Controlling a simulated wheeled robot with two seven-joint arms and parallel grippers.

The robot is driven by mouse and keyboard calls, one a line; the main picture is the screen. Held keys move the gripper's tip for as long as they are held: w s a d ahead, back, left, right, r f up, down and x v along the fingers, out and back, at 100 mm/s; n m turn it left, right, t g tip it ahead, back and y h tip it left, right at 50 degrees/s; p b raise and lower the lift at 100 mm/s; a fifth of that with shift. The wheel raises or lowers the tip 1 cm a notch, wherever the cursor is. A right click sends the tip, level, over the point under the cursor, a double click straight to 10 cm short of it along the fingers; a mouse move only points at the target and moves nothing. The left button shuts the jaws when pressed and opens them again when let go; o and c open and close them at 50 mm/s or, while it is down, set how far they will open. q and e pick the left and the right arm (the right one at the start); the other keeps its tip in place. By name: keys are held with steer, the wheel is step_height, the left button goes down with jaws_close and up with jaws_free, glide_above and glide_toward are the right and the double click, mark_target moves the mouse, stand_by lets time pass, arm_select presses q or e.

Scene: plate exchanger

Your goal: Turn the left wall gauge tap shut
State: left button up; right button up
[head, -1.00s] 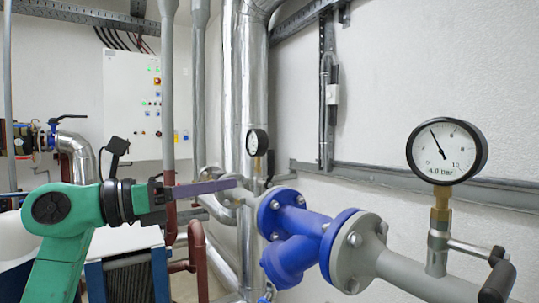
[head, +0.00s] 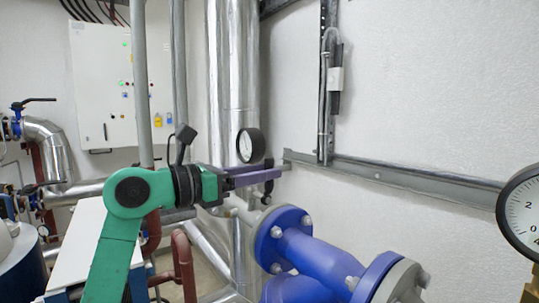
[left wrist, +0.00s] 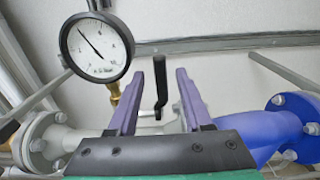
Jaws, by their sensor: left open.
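The left wall gauge (head: 250,145) is a round white dial with a black rim, standing before the shiny pipe. It also shows large in the left wrist view (left wrist: 97,46), on a brass stem (left wrist: 114,92). Its tap has a black cranked handle (left wrist: 160,88), pointing up in the left wrist view between my finger pair. The handle also shows beside my fingertips in the head view (head: 268,188). My left gripper (left wrist: 169,64) is open, with purple fingers either side of the handle; contact cannot be told. It also shows in the head view (head: 280,171). My right gripper is out of view.
A blue flanged valve (head: 315,245) stands at lower right, close below my left gripper. A second gauge (head: 523,215) is cut off at the right edge. A grey rail (head: 390,177) runs along the white wall. A white cabinet (head: 105,85) hangs at the back left.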

arm_select(q)
steer(key=shift+p+x, duration=0.3)
steer(key=shift+x, duration=0.85)
steer(key=shift+s, duration=0.2)
steer(key=shift+w, duration=0.1)
jaws_close()
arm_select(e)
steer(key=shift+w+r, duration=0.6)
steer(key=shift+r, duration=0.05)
